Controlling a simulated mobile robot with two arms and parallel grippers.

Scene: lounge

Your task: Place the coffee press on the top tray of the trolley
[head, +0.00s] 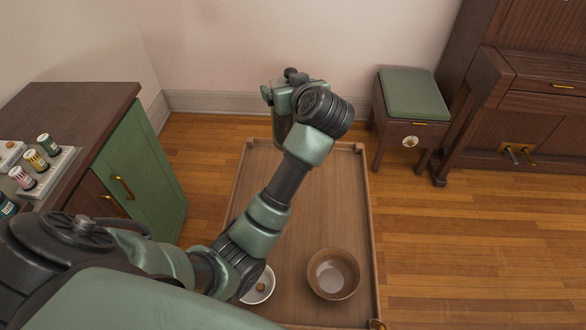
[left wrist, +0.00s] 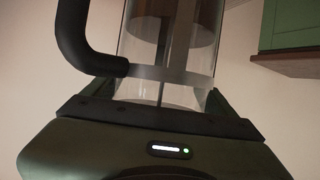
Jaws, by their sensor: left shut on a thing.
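The coffee press (left wrist: 190,45) fills the top of the left wrist view, with a clear glass body, a dark plunger and rod inside, and a black handle (left wrist: 75,40) on the left. My left gripper (left wrist: 160,115) is shut on it. In the head view my left arm reaches across the wooden top tray (head: 335,205) of the trolley, with the gripper (head: 283,100) over its far end. A dark part of the press (head: 282,128) shows below the gripper; the rest is hidden. I cannot tell whether its base touches the tray. My right gripper is out of view.
A brown bowl (head: 333,274) and a white dish (head: 262,287) sit at the tray's near end. A green cabinet (head: 140,165) stands left, several small jars (head: 37,160) on top. A green-cushioned stool (head: 413,95) stands beyond the tray at right. The tray's middle right is clear.

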